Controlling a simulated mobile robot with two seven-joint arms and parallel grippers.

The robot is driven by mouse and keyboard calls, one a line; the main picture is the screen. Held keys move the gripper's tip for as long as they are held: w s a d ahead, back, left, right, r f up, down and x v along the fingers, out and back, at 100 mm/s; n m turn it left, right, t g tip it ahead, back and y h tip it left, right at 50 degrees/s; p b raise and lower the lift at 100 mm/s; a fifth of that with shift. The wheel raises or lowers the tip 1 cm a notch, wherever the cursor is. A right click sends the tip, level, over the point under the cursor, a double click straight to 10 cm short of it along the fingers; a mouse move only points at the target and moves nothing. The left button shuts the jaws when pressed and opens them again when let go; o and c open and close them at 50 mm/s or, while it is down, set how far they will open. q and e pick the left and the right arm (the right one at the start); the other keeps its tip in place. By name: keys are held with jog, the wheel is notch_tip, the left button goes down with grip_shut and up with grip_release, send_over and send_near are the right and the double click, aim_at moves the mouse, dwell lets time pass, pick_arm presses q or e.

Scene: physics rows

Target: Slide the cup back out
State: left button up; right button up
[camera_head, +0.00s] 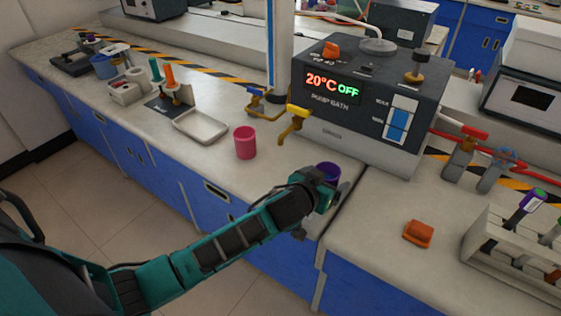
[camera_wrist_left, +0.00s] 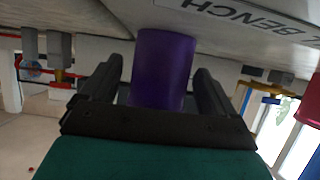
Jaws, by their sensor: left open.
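A purple cup (camera_head: 328,171) stands upright on the bench near its front edge, in front of the pump bath. My left gripper (camera_head: 318,190) is at this cup and partly hides it in the head view. In the left wrist view, the purple cup (camera_wrist_left: 165,65) shows between the two spread fingers of my left gripper (camera_wrist_left: 158,80). The gripper is open; whether a finger touches the cup I cannot tell. A pink cup (camera_head: 245,142) stands upright on the bench to the left of the purple one. My right gripper is not in view.
The pump bath (camera_head: 345,135) stands just behind the purple cup, with a yellow tap (camera_head: 293,122) at its left. A white tray (camera_head: 201,126) lies left of the pink cup. An orange block (camera_head: 418,233) and a tube rack (camera_head: 510,255) are to the right.

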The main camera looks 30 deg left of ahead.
pick_arm(q)
jog(key=shift+p+v, duration=0.85)
jog(key=shift+v, duration=0.55)
jog(key=shift+p+v, duration=0.3)
jog(key=shift+v, duration=2.65)
jog(key=shift+r, duration=0.1)
jog(key=s+a+f+m+g, duration=0.1)
jog(key=s+g, duration=0.4)
jog(key=s, duration=0.6)
jog(key=s+a+f+g, duration=0.15)
jog(key=s+g, duration=0.35)
jog(key=s, duration=0.7)
jog(key=w+d+f+t+h, duration=0.1)
jog(key=w+d+f+t, duration=0.1)
jog(key=w+f+t, duration=0.5)
jog(key=shift+w+d+f+m+t, duration=0.3)
jog(key=shift+w+f+m, duration=0.1)
jog(key=shift+w+f, duration=0.15)
